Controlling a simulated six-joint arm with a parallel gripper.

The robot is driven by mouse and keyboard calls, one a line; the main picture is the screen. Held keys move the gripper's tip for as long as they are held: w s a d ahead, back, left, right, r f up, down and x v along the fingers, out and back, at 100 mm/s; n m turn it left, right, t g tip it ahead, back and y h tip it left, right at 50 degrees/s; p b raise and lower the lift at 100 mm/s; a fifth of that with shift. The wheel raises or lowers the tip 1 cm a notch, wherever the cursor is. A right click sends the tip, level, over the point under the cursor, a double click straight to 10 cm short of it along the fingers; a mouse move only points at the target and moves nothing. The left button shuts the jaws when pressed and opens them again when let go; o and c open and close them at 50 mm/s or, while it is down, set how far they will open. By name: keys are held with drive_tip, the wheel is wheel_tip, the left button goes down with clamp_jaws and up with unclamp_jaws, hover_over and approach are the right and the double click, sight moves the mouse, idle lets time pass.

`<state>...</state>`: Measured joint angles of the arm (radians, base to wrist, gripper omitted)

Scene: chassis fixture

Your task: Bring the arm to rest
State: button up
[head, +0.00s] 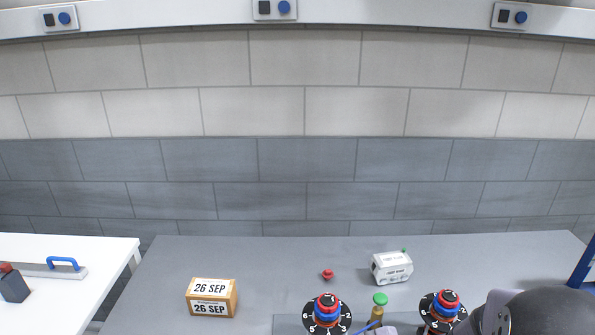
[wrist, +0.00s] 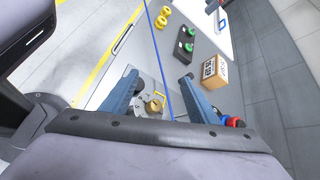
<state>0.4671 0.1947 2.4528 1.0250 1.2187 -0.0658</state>
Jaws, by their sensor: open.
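My gripper (wrist: 158,97) shows in the wrist view with its two blue fingers spread apart and nothing held between them. Beyond and between the fingers is a round metal part with a brass knob (wrist: 154,105) on the grey surface; I cannot tell its height relative to the fingertips. A rounded grey and dark part of my arm fills the lower right of the head view. The fingers are not visible there.
On the grey table (head: 290,255) are a date box (head: 212,298), a small red knob (head: 328,274) and a white carton (head: 391,267). Two numbered dials (head: 327,313) and a green-topped post (head: 380,299) stand at the front. A white table (head: 100,250) is at left.

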drive_tip(key=s+d+f+n+g+h, duration=0.1)
drive_tip(key=s+f+n+h, duration=0.1)
drive_tip(key=s+d+f+n+g+h, duration=0.1)
drive_tip(key=s+f+n+h, duration=0.1)
drive_tip(key=s, duration=0.1)
drive_tip(key=s+f+n+g+h, duration=0.2)
drive_tip(key=n, duration=0.1)
drive_tip(key=shift+s+d+f+b, duration=0.15)
drive_tip(key=shift+s+d+b, duration=0.2)
drive_tip(key=shift+d+b, duration=0.05)
drive_tip(key=d+n+h, duration=0.1)
drive_tip(key=d+f+n+h, duration=0.1)
drive_tip(key=d+n+h, duration=0.1)
drive_tip(key=shift+w+d+f+t, duration=0.15)
drive_tip(key=shift+w+d+t, duration=0.05)
drive_tip(key=shift+d+t, duration=0.1)
drive_tip(key=shift+w+d+n+t+h+b, duration=0.3)
drive_tip(key=shift+w+d+n+t+h, duration=0.2)
drive_tip(key=shift+w+d+n+h, duration=0.55)
drive_tip(key=shift+w+d+n+t, duration=0.2)
drive_tip(key=shift+d+n+t, duration=0.1)
drive_tip(key=shift+n, duration=0.25)
